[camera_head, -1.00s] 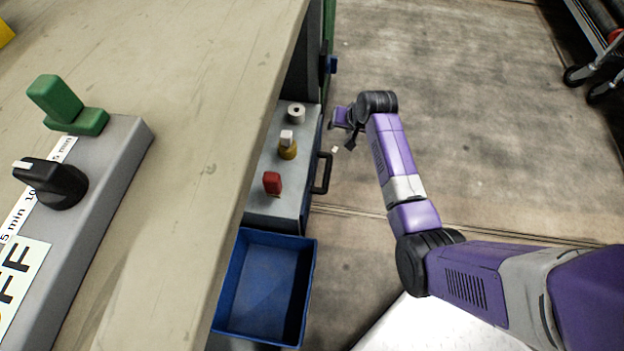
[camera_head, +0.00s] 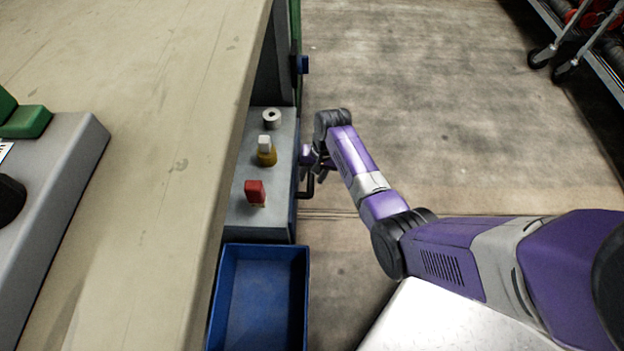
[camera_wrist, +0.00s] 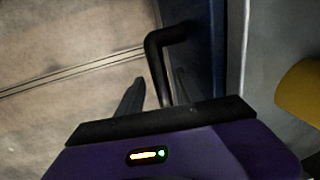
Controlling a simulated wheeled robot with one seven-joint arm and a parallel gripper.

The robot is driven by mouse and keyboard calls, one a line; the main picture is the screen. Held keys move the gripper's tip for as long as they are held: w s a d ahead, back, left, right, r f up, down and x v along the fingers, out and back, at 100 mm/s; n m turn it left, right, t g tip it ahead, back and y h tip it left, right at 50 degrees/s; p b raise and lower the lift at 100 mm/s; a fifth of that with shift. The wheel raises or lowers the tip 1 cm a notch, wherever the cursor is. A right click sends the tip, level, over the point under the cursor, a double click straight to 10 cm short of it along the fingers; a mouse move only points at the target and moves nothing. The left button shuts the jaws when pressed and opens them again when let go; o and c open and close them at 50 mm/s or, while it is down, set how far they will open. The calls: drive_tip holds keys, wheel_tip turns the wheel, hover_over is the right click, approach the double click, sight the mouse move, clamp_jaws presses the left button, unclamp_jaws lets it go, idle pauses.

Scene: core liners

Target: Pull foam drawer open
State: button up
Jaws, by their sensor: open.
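The drawer has a dark blue front (camera_wrist: 217,55) with a black bar handle (camera_head: 307,191). Its front shows as a thin strip at the right side of the grey-topped cabinet in the head view. Which drawer is the foam one is not marked. In the wrist view, the bent handle (camera_wrist: 158,62) rises between my two dark fingers. My gripper (camera_head: 312,164) is open, at the handle's far end in the head view. Whether a finger touches the handle cannot be told. The handle's far end is partly hidden by my gripper.
The grey cabinet top (camera_head: 240,217) holds a red block (camera_head: 255,192), a yellow-and-white bottle (camera_head: 266,152) and a white roll (camera_head: 271,118). A blue bin (camera_head: 215,300) stands nearer. A beige worktop (camera_head: 150,180) lies left. Open floor (camera_head: 450,130) lies right, with a wheeled rack (camera_head: 585,45) beyond.

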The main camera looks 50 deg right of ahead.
drive_tip(key=shift+f, duration=0.25)
clamp_jaws()
idle(1.4)
